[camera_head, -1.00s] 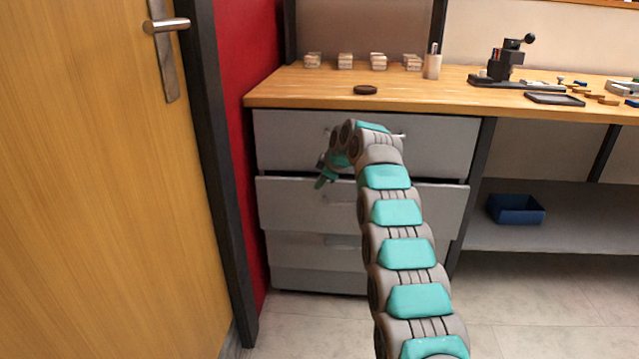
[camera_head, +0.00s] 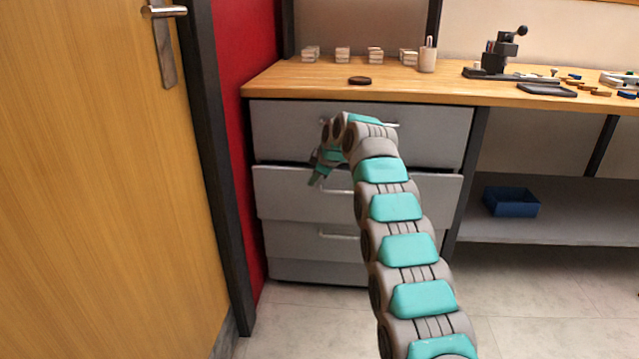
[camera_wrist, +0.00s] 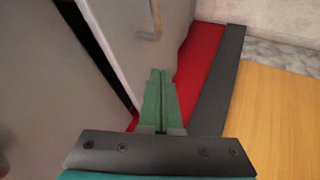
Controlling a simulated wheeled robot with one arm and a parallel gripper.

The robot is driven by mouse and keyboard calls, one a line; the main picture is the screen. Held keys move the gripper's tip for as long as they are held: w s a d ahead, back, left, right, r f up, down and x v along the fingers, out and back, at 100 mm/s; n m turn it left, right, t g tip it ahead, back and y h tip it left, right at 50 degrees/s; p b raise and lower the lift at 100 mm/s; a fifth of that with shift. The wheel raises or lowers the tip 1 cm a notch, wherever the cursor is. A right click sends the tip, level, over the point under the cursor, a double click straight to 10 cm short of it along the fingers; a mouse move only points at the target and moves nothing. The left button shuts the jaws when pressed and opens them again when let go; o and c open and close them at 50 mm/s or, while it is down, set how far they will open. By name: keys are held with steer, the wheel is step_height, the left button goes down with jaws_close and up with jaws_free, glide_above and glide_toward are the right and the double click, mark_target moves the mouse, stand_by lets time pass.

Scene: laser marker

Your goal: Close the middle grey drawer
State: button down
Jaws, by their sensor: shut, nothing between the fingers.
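The middle grey drawer (camera_head: 285,195) is in the cabinet under the wooden worktop. It stands slightly out, with a dark gap along its top edge below the top drawer (camera_head: 285,130). Its bar handle is partly hidden behind my arm. My gripper (camera_head: 316,177) is shut and empty, pointing down by the left part of the middle drawer's front. In the wrist view, my green fingers (camera_wrist: 160,85) lie together beside a grey front (camera_wrist: 135,50) with a handle and a dark gap to its left. I cannot tell whether they touch it.
The bottom drawer (camera_head: 290,243) is below. A red wall (camera_head: 245,80), a dark post and a wooden door (camera_head: 90,180) stand close on the left. A blue bin (camera_head: 511,203) sits on the shelf at right. The worktop (camera_head: 430,88) holds small items.

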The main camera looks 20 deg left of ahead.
steer(key=v, duration=1)
steer(key=m+t+h+b, duration=0.15)
steer(key=m+t, duration=1.15)
steer(key=m, duration=2.2)
glide_toward(344, 174)
steer(key=p+x, duration=0.1)
steer(key=x, duration=0.6)
